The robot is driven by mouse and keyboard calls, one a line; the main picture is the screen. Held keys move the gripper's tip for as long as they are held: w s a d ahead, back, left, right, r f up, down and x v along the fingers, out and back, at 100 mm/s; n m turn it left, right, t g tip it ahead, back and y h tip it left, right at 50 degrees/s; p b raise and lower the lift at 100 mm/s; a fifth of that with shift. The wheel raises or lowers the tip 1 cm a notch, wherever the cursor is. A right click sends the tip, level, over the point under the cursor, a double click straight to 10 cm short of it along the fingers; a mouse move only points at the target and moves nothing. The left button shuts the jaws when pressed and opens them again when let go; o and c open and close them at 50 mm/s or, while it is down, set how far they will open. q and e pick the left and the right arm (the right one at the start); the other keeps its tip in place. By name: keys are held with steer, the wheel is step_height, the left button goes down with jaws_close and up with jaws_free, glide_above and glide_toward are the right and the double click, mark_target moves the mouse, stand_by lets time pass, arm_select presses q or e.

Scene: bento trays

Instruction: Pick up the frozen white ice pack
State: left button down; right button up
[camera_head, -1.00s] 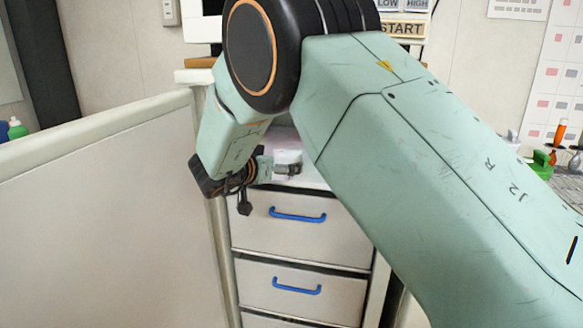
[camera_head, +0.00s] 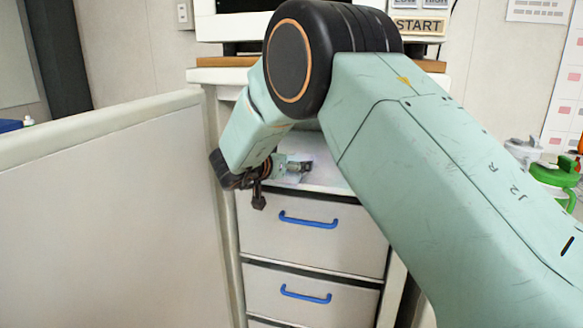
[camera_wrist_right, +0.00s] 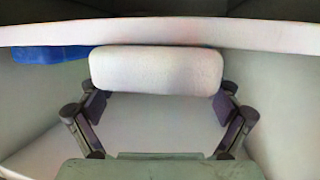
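The ice pack (camera_wrist_right: 156,70) is a white, rounded block lying crosswise in the right wrist view. My right gripper (camera_wrist_right: 158,104) has its fingers spread wide, one near each lower end of the pack. I cannot tell whether the pads touch the pack. The pack cannot be made out there. My left gripper is not in view.
A blue item (camera_wrist_right: 50,54) lies left of the pack. A white partition (camera_head: 110,215) stands left of the drawers, which have blue handles (camera_head: 308,220). A machine with a START label (camera_head: 418,26) sits above. A green-lidded container (camera_head: 555,172) is at right.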

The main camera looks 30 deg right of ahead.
steer(key=shift+w+f, duration=0.1)
steer(key=c, duration=0.3)
steer(key=shift+a, duration=0.1)
steer(key=c, duration=0.7)
